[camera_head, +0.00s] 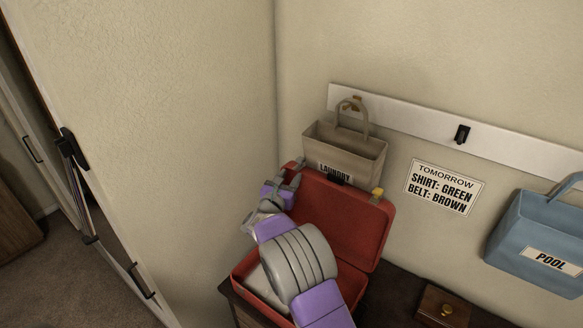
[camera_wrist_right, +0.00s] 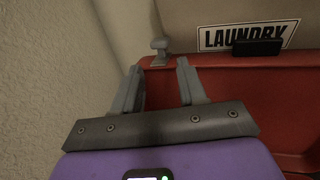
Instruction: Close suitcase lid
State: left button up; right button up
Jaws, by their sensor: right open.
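The red suitcase (camera_head: 378,262) stands open on a dark wooden surface. Its lid (camera_head: 345,222) is raised and leans back toward the wall below the laundry bag. My right gripper (camera_head: 290,178) is at the upper left part of the lid, with its arm crossing in front of the suitcase and hiding much of the base. In the right wrist view the gripper (camera_wrist_right: 163,85) is open, its two fingers apart in front of the red lid (camera_wrist_right: 235,90) near its top edge. I cannot tell whether a finger touches the lid. My left gripper is not in view.
A beige laundry bag (camera_head: 350,150) hangs from a white rail (camera_head: 400,111) just behind the lid. A blue pool bag (camera_head: 535,240) hangs at the right. A sign (camera_head: 444,187) is on the wall. A small wooden box (camera_head: 447,305) lies right of the suitcase. A wall is close at left.

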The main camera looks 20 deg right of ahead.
aim_at(299, 163)
jog(key=p+x, duration=0.2)
jog(key=x, duration=0.4)
jog(key=shift+d, duration=0.2)
jog(key=shift+w+d, duration=0.35)
jog(key=shift+w, duration=0.1)
grip_shut()
